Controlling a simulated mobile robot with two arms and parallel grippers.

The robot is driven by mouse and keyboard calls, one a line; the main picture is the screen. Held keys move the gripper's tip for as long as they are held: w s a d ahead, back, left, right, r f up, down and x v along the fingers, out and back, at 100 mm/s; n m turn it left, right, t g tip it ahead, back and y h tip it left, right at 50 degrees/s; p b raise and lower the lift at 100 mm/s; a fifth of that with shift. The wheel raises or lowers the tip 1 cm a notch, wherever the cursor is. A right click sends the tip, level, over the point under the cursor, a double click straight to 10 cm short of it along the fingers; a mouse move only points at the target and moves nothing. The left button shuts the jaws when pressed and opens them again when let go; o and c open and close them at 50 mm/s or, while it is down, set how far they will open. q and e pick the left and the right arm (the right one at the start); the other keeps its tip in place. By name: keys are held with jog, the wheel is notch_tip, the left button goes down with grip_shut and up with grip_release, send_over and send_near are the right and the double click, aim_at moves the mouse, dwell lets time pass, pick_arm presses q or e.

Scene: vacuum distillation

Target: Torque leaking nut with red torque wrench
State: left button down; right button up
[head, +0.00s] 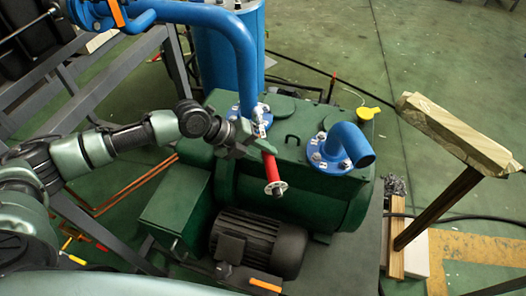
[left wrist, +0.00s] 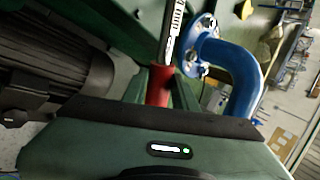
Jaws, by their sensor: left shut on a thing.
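My left gripper (head: 250,146) reaches in from the left over the green pump unit and is shut on the red torque wrench. The wrench's red handle (head: 271,168) sticks out of the jaws toward the front, with a silver round piece at its lower end. In the left wrist view the red handle (left wrist: 160,84) leads into a silver shaft (left wrist: 171,36) with markings. A blue flange with bolts (head: 252,112) on the tall blue pipe lies just behind the gripper. I cannot tell which nut leaks, or whether the wrench touches one. My right gripper is not in view.
A blue elbow pipe (head: 347,145) rises from the green pump housing (head: 290,195) to the right. A dark motor (head: 258,242) sits in front. A wooden-topped post (head: 455,130) stands at right, and a grey metal frame (head: 85,105) at left. Open floor lies beyond.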

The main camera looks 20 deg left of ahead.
pick_arm(q)
jog(key=shift+w+f+b, duration=0.1)
jog(key=shift+f+b, duration=1)
jog(key=shift+f, duration=0.1)
jog(key=shift+d, duration=0.1)
dwell(0.4)
jog(key=shift+w+d+r+n+p, duration=0.2)
jog(key=shift+d+p, duration=0.1)
jog(key=shift+p, duration=0.25)
jog(key=shift+w+d+r+n+p, duration=0.1)
jog(key=shift+d+n+p, duration=0.15)
jog(key=shift+p, duration=0.25)
jog(key=shift+w+d+f+n+t+y+p, duration=0.15)
jog(key=shift+w+d+n+t+y+p, duration=0.65)
jog(key=shift+w+d+n, duration=0.4)
jog(key=shift+w+d+f+n+t+y+p, duration=0.1)
jog(key=shift+w+d+n+t+y+p, duration=0.45)
jog(key=shift+w+d+n+p, duration=0.6)
jog(key=shift+w+d+f+n+t+y+p, duration=0.15)
jog(key=shift+w+d+n+t+y+p, duration=0.55)
jog(key=shift+d, duration=0.7)
jog(key=shift+w+d+f+n+y, duration=0.1)
jog(key=shift+w+n+y, duration=0.1)
jog(key=shift+w+n, duration=0.15)
jog(key=shift+w+d+n+y, duration=0.15)
jog(key=shift+w+n, duration=0.1)
jog(key=shift+w, duration=0.15)
jog(key=shift+a, duration=0.1)
